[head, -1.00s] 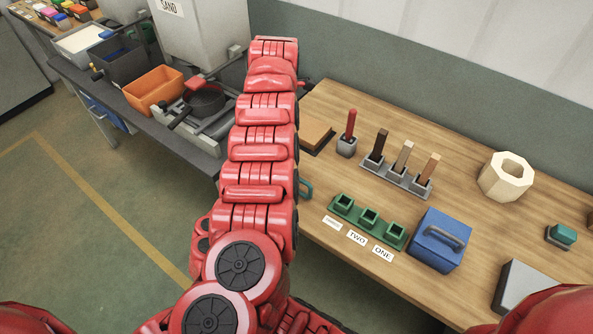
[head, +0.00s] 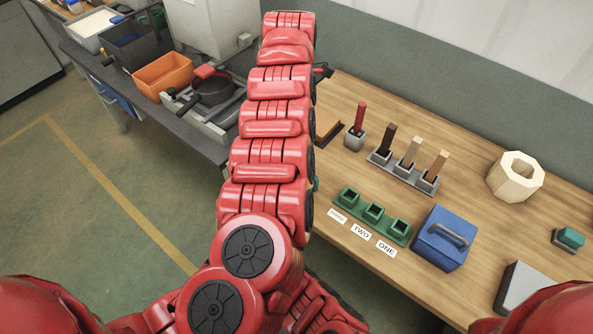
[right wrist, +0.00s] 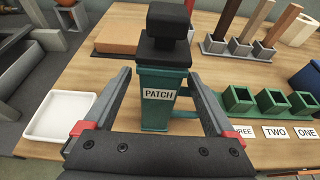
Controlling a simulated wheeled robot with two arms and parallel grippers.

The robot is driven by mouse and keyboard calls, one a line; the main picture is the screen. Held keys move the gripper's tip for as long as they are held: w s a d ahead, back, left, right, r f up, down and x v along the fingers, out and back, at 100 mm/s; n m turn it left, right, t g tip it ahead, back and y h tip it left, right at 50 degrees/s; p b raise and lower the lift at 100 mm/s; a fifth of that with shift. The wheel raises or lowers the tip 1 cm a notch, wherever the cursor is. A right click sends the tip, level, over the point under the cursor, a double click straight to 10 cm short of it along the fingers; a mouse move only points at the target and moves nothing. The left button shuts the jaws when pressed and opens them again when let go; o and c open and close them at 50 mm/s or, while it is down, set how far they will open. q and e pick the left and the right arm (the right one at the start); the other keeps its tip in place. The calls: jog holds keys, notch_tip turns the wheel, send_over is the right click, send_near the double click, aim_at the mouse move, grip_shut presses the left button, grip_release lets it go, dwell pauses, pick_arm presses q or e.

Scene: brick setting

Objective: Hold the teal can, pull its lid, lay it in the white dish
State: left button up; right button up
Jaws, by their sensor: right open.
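The teal can (right wrist: 153,112), labelled PATCH, stands upright on the table in the right wrist view. Its black lid (right wrist: 163,47) with a block-shaped knob sits on top. A teal handle sticks out on its right side, partly behind a finger. My right gripper (right wrist: 158,76) is open, with one finger on each side of the can; I cannot tell whether either touches it. The white dish (right wrist: 58,116) lies empty to the left of the can. In the head view, red arm links hide the dish and nearly all of the can. My left gripper is not in view.
Green sockets (head: 373,213) with number labels stand right of the can, beside a blue box (head: 444,238). Behind are a holder with wooden sticks (head: 412,154) and a brown block (right wrist: 137,37). A side bench holds an orange bin (head: 162,76).

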jog(key=shift+x, duration=2.3)
grip_shut()
